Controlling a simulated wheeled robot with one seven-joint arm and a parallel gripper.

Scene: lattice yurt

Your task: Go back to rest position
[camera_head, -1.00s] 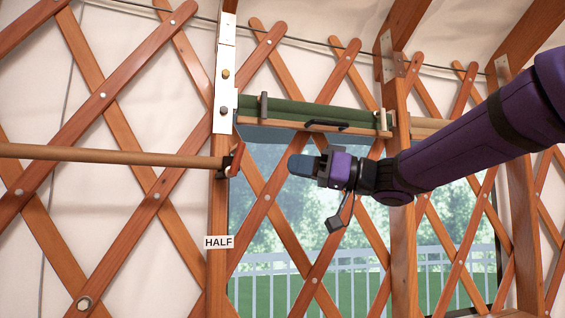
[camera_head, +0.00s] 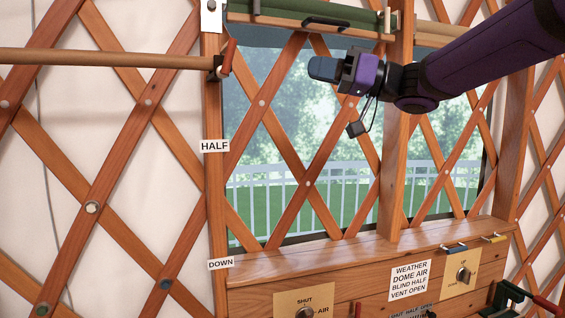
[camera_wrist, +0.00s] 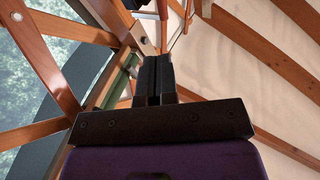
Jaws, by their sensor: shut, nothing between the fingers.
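My gripper (camera_head: 322,69) is at the upper middle of the head view, in front of the window and below the rolled green blind (camera_head: 300,12). Its dark fingers point left and are together, with nothing between them. In the wrist view the two fingers (camera_wrist: 154,80) lie side by side. My purple arm reaches in from the upper right. The gripper looks apart from the blind's black handle (camera_head: 327,23) and from the red-tipped end of the wooden pole (camera_head: 226,62) to its left.
A wooden sill (camera_head: 330,253) runs below the window. Under it are a SHUT/AIR dial (camera_head: 305,312), a weather card (camera_head: 409,281) and another dial (camera_head: 463,275). A green clamp-like device (camera_head: 510,298) sits at lower right. HALF (camera_head: 215,146) and DOWN (camera_head: 220,264) labels mark the left post.

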